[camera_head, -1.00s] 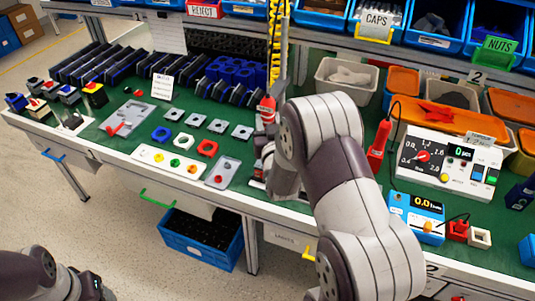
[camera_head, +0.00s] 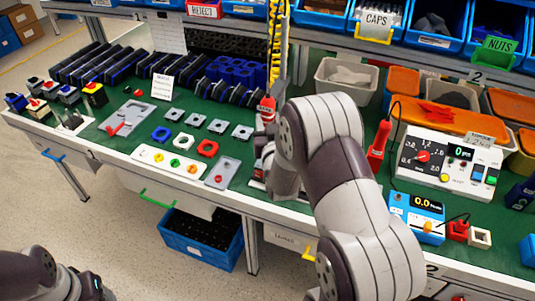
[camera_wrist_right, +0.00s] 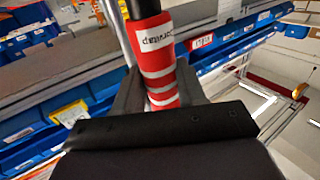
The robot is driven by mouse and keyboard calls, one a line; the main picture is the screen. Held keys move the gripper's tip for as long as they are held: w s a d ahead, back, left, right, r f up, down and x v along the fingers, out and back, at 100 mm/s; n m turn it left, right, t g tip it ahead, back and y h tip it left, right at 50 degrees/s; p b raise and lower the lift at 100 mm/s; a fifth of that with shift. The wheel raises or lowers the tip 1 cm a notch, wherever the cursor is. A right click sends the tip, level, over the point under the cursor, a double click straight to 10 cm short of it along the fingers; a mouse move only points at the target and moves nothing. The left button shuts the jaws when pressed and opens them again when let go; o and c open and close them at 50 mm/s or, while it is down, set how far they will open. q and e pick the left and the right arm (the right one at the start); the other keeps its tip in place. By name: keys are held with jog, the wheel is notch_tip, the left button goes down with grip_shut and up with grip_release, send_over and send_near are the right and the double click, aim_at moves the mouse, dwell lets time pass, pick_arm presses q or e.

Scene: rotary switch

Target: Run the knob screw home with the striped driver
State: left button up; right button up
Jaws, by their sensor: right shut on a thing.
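The striped driver (camera_wrist_right: 158,60), red with white bands and a printed white label, stands between the fingers of my right gripper (camera_wrist_right: 160,95) in the wrist view. The right gripper is shut on it. In the head view the driver's red upper part (camera_head: 266,108) shows upright just left of my right arm, over the bench. My right arm hides most of that gripper in the head view. The driver's tip, the knob and its screw cannot be made out there. My left arm shows only at the lower left corner, and its gripper is out of view.
Left of the driver, a grey plate (camera_head: 221,173) and a white tray with coloured knobs (camera_head: 150,156) lie on the green bench. A red tool (camera_head: 379,145) on a cord hangs right of my arm, near the white torque meter (camera_head: 407,165). Blue bins line the back.

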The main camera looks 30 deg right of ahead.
aim_at(269, 112)
dwell(0.8)
jog(key=shift+r+p, duration=1.35)
jog(key=shift+r, duration=0.65)
jog(key=o, duration=1.1)
jog(key=v, duration=0.7)
